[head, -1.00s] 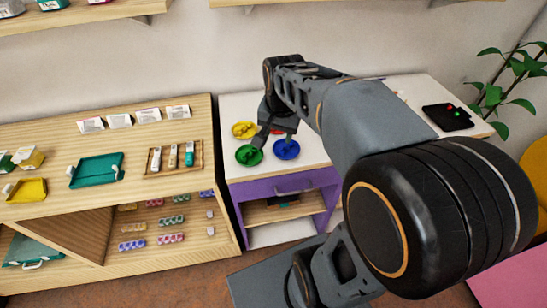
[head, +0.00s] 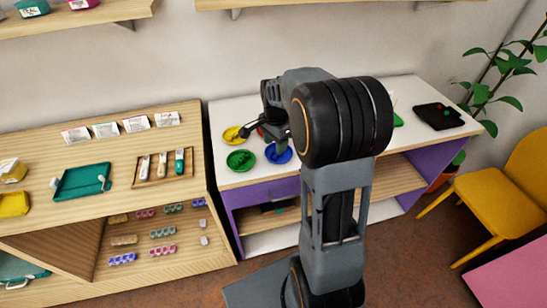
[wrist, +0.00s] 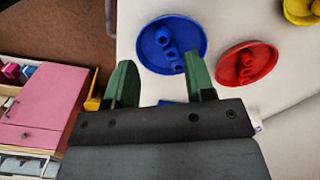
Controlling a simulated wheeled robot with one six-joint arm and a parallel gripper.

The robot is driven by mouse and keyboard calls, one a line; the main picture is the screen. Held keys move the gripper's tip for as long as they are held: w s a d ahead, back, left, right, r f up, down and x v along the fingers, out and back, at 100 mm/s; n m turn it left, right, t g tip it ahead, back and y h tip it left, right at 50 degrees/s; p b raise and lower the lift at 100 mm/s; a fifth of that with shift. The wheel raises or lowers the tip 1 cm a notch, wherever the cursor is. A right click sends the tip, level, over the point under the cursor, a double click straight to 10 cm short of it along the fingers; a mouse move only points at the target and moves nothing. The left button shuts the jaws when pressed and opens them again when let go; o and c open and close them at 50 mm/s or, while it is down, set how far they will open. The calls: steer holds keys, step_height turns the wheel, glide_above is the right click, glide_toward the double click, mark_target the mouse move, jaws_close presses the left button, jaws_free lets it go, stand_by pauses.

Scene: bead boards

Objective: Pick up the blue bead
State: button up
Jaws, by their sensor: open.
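Blue beads (wrist: 163,37) lie in a round blue dish (wrist: 148,53) on the white counter top, ahead of my fingertips in the wrist view. The blue dish (head: 278,154) also shows in the head view, partly behind my gripper (head: 268,136). In the wrist view my gripper (wrist: 160,78) is open with two green fingers. The right finger overlaps the dish's near edge and the left finger is off to its left. Nothing is between the fingers except a small blue patch I cannot identify. Their height above the dish is unclear.
A red dish (wrist: 247,66) with red beads sits right of the blue one. A yellow dish (head: 233,134) and a green dish (head: 240,161) stand nearby. A black tray (head: 439,116) is at the counter's right. A wooden shelf unit (head: 100,215) stands left.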

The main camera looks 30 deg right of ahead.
mark_target(275, 160)
steer(key=f, duration=0.3)
steer(key=shift+w+a+f, duration=0.1)
steer(key=shift+w+f, duration=0.1)
steer(key=shift+f, duration=0.2)
steer(key=shift+s+f, duration=0.1)
steer(key=shift+f, duration=0.65)
steer(key=shift+f, duration=0.1)
steer(key=shift+c, duration=0.4)
